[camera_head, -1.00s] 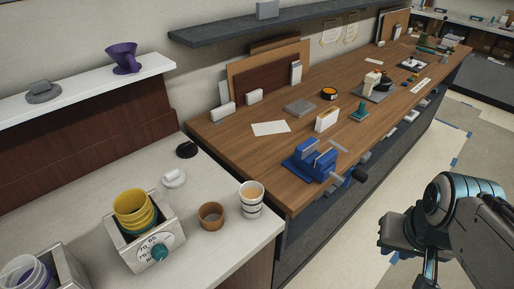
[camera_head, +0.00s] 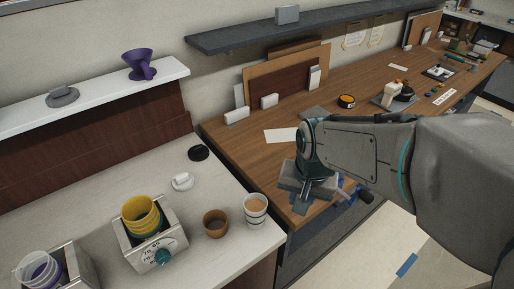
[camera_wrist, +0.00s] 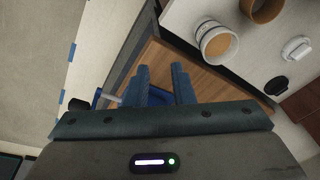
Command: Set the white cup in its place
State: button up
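The white cup (camera_head: 255,209), with dark bands and a brown inside, stands upright near the right front corner of the pale counter (camera_head: 90,195). In the wrist view, the cup (camera_wrist: 215,42) is above and right of the fingers. My gripper (camera_head: 302,204) is to the right of the cup, over the wooden bench's near end, and does not touch it. In the wrist view, my gripper's two fingers (camera_wrist: 163,82) are apart with nothing between them. My arm hides part of the bench and most of the blue vise.
A small brown cup (camera_head: 215,224) stands left of the white cup. A dialled box (camera_head: 155,250) holds yellow cups, and another box (camera_head: 85,270) holds pale cups. A white lid (camera_head: 182,182) and a black lid (camera_head: 199,153) lie behind. A purple dripper (camera_head: 140,66) is on the shelf.

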aim_at(263, 209)
jog(key=w+a+m+p, duration=0.1)
jog(key=a+m+p, duration=0.1)
jog(key=w+a+f+m+g+p, duration=0.1)
jog(key=w+a+m+p, duration=0.1)
jog(key=a+p, duration=0.1)
jog(key=w+a+f+m+p, duration=0.1)
jog(key=w+a+m+p, duration=0.1)
jog(key=a, duration=0.1)
jog(key=shift+w+a+f+g, duration=0.1)
jog(key=shift+w+f+g, duration=0.15)
jog(key=shift+g, duration=0.15)
notch_tip(263, 209, down, 8)
jog(key=b, duration=0.5)
jog(key=shift+r+b, duration=0.15)
jog(key=shift+b, duration=0.15)
jog(key=shift+c, duration=0.6)
grip_shut()
